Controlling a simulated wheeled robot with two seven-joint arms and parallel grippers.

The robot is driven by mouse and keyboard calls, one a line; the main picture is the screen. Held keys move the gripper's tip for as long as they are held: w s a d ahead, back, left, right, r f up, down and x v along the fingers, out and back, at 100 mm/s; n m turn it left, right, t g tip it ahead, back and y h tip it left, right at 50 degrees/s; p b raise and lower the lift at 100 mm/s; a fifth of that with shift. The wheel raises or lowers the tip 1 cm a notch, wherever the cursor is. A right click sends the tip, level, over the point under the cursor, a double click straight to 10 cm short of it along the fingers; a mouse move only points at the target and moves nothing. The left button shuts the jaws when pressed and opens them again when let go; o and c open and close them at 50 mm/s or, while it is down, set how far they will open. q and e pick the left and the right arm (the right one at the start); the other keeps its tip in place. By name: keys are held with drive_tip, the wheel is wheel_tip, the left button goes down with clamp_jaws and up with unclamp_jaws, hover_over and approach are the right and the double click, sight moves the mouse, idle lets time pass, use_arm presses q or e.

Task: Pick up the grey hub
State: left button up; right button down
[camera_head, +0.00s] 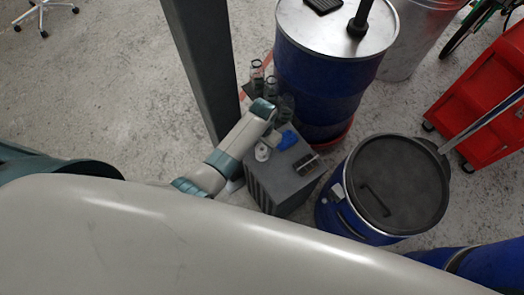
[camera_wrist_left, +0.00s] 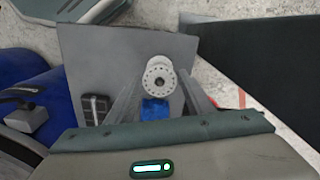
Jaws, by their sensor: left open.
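The grey hub (camera_head: 262,152) is a pale, round flanged part on top of a grey box (camera_head: 284,186). My left gripper (camera_wrist_left: 159,72) is open, with one finger on each side of the hub in that view. I cannot tell whether the fingers touch it. In the head view my left arm reaches over the box, and its fingers are hard to make out. My right gripper is not in view.
A blue item (camera_head: 287,140) and a dark case (camera_head: 307,163) lie on the box near the hub. Glass jars (camera_head: 257,72) stand behind. Blue drums, one with a dark lid (camera_head: 400,185), stand close by. A grey post (camera_head: 203,65) rises on the left.

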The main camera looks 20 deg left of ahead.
sight(263, 148)
use_arm(q)
drive_tip(key=shift+f, duration=0.9)
drive_tip(key=c, duration=0.8)
drive_tip(key=shift+c, duration=0.2)
drive_tip(key=shift+r+b, duration=0.3)
drive_tip(key=shift+r, duration=4.75)
